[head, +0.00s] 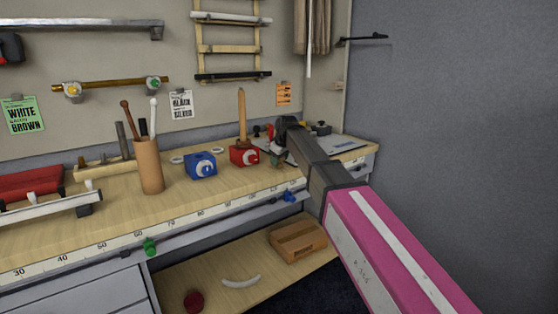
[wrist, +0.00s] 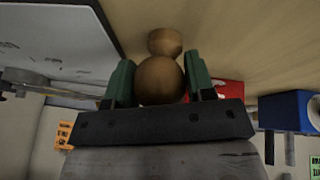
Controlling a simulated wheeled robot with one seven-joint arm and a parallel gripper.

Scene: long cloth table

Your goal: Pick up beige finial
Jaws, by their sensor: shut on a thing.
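The beige finial (wrist: 160,80) shows in the wrist view as a tan wooden ball with a smaller knob (wrist: 165,42) beyond it. My gripper (wrist: 160,82) has its two green fingers on either side of the ball, shut on it. In the head view my gripper (head: 280,158) is at the right end of the workbench, mostly hidden behind my dark arm link, and the finial cannot be made out there. Whether the finial touches the bench top cannot be told.
A red block (head: 244,155) with an upright wooden stick stands left of my gripper. A blue block (head: 201,165) and a wooden cup of tools (head: 149,166) stand farther left. A grey plate (head: 326,148) lies at right. A wooden box (head: 297,241) sits on the lower shelf (head: 220,270).

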